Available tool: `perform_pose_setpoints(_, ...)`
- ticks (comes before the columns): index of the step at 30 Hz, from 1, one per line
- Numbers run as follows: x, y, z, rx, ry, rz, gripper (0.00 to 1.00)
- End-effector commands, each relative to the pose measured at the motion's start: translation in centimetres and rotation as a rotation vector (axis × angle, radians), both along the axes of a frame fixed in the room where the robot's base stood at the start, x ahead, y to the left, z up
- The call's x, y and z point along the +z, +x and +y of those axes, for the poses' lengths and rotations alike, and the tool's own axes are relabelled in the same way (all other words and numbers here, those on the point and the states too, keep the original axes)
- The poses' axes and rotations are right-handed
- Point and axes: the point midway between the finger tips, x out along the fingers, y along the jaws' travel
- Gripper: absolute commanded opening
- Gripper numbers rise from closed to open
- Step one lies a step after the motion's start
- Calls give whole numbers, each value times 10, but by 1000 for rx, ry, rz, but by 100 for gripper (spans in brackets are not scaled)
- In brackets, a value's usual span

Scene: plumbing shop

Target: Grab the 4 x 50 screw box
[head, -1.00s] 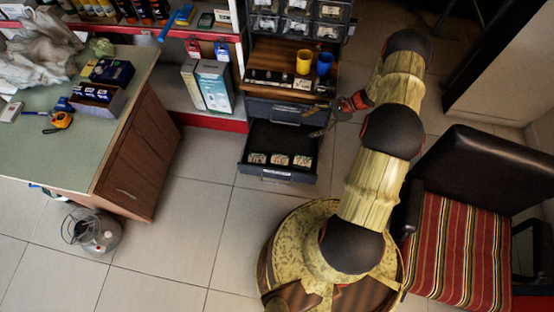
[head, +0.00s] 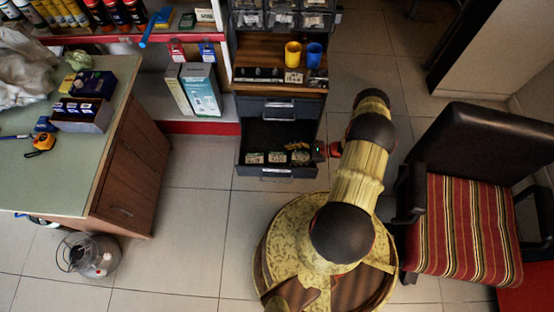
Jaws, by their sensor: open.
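Three small boxes with pale labels stand in a row at the front of the open dark drawer (head: 277,172): a left box (head: 255,158), a middle box (head: 278,157) and a right box (head: 301,157). Their print is too small to read, so I cannot tell which is the 4 x 50 screw box. My gripper (head: 297,147) is open and reaches in from the drawer's right side. Its fingers are at or just above the right box. I cannot tell whether they touch it.
Above the drawer are a closed drawer (head: 280,105) and a wooden shelf with a yellow cup (head: 293,54) and a blue cup (head: 314,55). A striped chair (head: 470,215) stands to the right, a green-topped counter (head: 60,175) to the left.

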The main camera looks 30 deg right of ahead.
Motion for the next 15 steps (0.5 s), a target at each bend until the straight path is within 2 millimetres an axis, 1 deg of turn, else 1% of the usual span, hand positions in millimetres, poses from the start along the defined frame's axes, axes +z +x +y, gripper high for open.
perform_pose_setpoints(3, -11, 11, 13, 4, 0, 0, 65)
perform_pose_setpoints(7, -16, 20, 26, 4, -1, 0, 65)
perform_pose_setpoints(10, -18, 24, 30, 2, -2, -1, 65)
perform_pose_setpoints(15, -17, 25, 31, 1, -1, 0, 65)
